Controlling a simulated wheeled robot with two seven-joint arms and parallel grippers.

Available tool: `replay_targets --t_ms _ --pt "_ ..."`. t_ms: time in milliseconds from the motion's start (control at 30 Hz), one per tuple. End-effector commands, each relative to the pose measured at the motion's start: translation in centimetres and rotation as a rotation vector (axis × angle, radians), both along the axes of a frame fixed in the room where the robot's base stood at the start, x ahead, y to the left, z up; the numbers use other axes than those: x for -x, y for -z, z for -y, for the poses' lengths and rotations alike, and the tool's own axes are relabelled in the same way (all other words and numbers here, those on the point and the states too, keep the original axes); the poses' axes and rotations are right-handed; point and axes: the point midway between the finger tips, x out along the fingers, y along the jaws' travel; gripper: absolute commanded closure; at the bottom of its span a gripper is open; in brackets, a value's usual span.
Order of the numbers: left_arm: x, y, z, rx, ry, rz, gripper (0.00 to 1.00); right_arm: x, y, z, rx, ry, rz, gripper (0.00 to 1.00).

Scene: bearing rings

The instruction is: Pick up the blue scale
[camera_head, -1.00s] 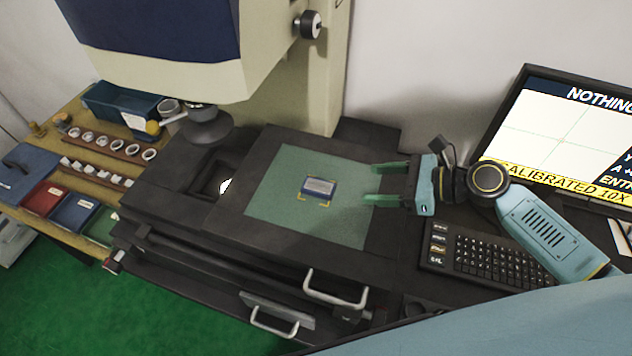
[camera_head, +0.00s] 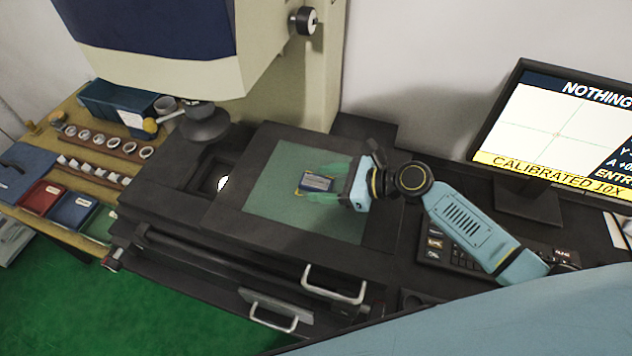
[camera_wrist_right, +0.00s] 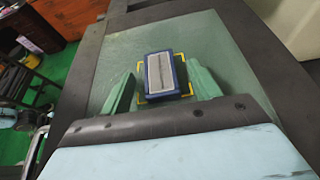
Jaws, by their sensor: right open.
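The blue scale (camera_head: 317,183) is a small blue block with a light grey strip on top. In the right wrist view the scale (camera_wrist_right: 161,72) lies just ahead of and between the spread fingertips of my right gripper (camera_wrist_right: 163,86), with a gap on each side. My left gripper is not in view.
The machine's lens (camera_head: 205,122) hangs left of the mat. A wooden bench with rings (camera_head: 100,140) and coloured trays (camera_head: 73,212) stands at the left.

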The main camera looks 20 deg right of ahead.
Motion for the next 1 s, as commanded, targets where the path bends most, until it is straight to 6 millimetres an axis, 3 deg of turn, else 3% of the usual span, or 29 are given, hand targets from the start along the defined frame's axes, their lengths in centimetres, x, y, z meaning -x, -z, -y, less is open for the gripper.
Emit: replay_targets --t_ms 133,533,767,1000 --pt "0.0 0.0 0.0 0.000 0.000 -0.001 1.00 0.0 0.0 0.0 0.000 0.000 0.000 0.41" --pt "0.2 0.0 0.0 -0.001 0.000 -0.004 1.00 0.0 0.0 0.1 0.000 0.000 0.000 0.91" --pt "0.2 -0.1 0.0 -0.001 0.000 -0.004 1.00 0.0 -0.4 0.1 0.000 0.000 0.000 0.92" --pt "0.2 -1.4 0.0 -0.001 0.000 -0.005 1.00 0.0 -4.7 0.1 0.002 -0.001 0.006 0.92"
